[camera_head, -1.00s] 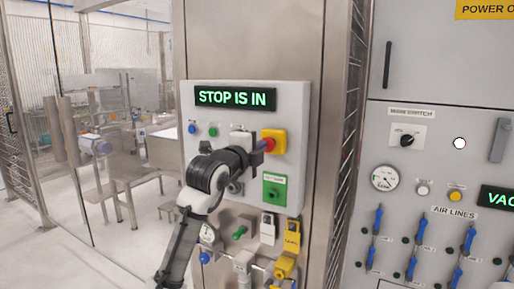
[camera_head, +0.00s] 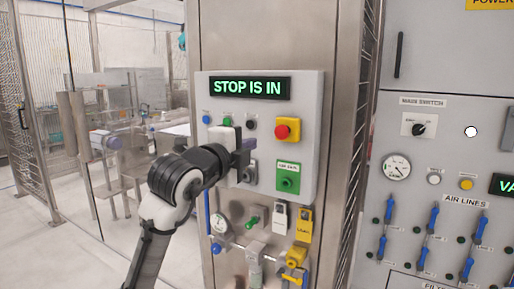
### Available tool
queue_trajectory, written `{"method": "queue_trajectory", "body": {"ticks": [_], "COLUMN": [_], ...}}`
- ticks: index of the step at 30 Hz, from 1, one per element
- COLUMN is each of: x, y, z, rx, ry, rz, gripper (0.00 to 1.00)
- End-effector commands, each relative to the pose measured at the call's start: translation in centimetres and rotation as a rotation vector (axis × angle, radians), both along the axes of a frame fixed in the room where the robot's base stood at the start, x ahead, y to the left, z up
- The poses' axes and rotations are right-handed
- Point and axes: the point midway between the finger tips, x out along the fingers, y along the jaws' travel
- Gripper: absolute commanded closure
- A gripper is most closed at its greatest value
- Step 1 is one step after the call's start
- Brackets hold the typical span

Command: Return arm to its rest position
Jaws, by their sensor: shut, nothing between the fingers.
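My arm (camera_head: 185,185) reaches up from the bottom left to the grey control panel (camera_head: 308,90). My gripper (camera_head: 249,146) is shut and empty, its tip in front of the panel, left of the red stop button (camera_head: 284,129) on its yellow base. The gripper is apart from the button in the picture. The wrist and gripper hide part of the panel's left side. The display (camera_head: 250,87) on the panel reads "STOP IS IN".
A green box (camera_head: 288,179), a white tag (camera_head: 280,215) and yellow fittings (camera_head: 299,255) are right of the arm. A large cabinet (camera_head: 450,70) with blue valve handles (camera_head: 432,220) stands at right. Left, behind a mesh fence (camera_head: 35,110), are tables and open floor.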

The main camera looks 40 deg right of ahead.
Motion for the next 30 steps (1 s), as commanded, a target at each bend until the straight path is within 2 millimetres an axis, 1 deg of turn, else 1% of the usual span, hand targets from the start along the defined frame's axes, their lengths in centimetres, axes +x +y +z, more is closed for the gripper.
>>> {"method": "queue_trajectory", "body": {"ticks": [5,19,22,23,26,29,30], "x": [-0.2,-0.2,0.2,0.5,2.2,4.1,4.7], "y": [0.5,0.5,1.3,1.9,5.7,11.9,14.8], "z": [0.0,0.0,0.4,0.8,2.5,5.0,5.9], "rx": [0.000,0.000,-0.028,-0.052,-0.183,-0.382,-0.469], "ry": [-0.001,0.000,0.006,0.011,0.032,0.049,0.051], "rz": [0.000,0.000,0.015,0.026,0.089,0.176,0.211], "gripper": [1.00,1.00,1.00,1.00,1.00,1.00,1.00]}}
